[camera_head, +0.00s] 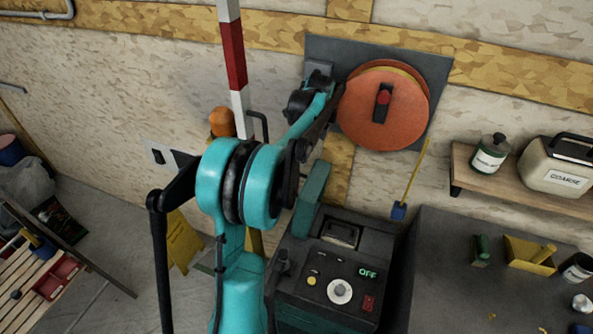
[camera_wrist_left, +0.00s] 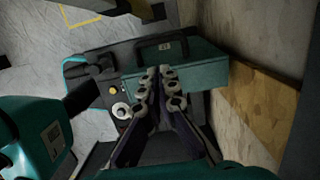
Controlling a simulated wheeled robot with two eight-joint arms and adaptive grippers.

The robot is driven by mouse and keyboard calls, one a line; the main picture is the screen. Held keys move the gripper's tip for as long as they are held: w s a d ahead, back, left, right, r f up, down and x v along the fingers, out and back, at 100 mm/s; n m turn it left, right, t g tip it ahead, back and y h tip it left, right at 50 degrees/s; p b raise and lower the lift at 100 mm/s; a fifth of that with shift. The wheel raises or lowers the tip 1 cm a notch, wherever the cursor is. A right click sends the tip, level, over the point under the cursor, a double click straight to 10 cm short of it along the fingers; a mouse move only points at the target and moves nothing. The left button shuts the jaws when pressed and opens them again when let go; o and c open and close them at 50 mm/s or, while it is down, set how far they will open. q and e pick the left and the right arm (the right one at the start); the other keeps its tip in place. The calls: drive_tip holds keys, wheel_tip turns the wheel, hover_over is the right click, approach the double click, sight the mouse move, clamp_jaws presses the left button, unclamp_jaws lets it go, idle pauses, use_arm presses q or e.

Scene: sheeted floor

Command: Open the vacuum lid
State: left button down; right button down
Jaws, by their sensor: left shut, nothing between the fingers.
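The vacuum is a dark machine with a teal part; its control panel (camera_head: 338,290) shows an OFF display, a white dial and a red switch. Its teal lid (camera_head: 313,192) is at the back, by the wall, partly hidden by my arm. In the left wrist view the teal lid (camera_wrist_left: 205,73) lies beyond my fingers, with a black handle (camera_wrist_left: 163,43) on its far side. My right gripper is out of view.
A dark workbench (camera_head: 440,270) is right of the vacuum, below a wooden shelf (camera_head: 520,182). Grey floor (camera_head: 95,240) is free at left.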

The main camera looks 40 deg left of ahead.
use_arm(q)
wheel_tip(320, 180, down, 10)
drive_tip(key=s+b, duration=0.1)
drive_tip(key=b, duration=0.1)
drive_tip(key=shift+a+b, duration=0.4)
drive_tip(key=shift+r, duration=0.1)
drive_tip(key=a, duration=0.1)
drive_tip(key=s+a+f, duration=0.1)
drive_tip(key=a, duration=0.3)
drive_tip(key=shift+s+f, duration=0.3)
drive_tip(key=shift+f, duration=0.1)
drive_tip(key=shift+r, duration=0.15)
